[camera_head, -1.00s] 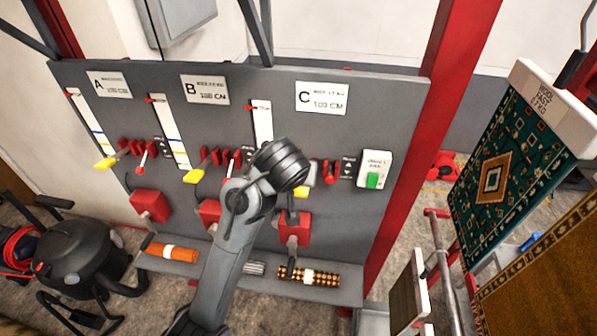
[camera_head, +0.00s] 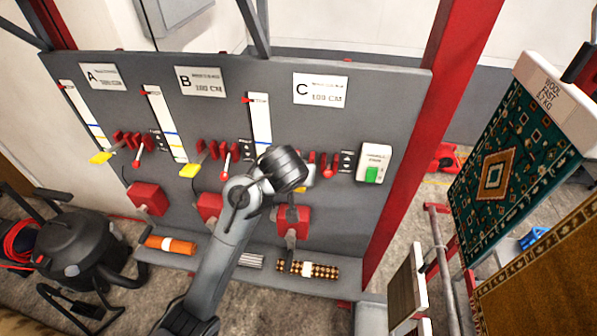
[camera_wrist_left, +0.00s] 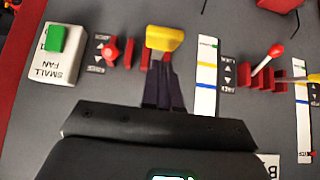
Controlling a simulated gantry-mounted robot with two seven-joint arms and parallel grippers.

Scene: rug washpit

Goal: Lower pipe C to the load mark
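Panel section C has a white plate (camera_head: 320,90) and a white scale strip (camera_head: 260,118) with a red pointer near its top. In the left wrist view this strip (camera_wrist_left: 206,75) shows green, yellow and blue marks. My left arm covers part of section C in the head view. In the wrist view my left gripper (camera_wrist_left: 161,60) has its dark fingers close together, with tips right at C's yellow handle (camera_wrist_left: 165,38). Whether they clasp it is unclear. C's red-knobbed lever (camera_wrist_left: 110,52) is beside it. My right gripper is out of view. I cannot make out pipe C itself.
Sections A (camera_head: 100,76) and B (camera_head: 200,82) are to the left, with similar levers. A small-fan box (camera_head: 374,163) is right of C. A shelf below holds rolled rugs (camera_head: 308,270). Hanging rugs (camera_head: 500,165) are at right; a black vacuum (camera_head: 75,250) is at left.

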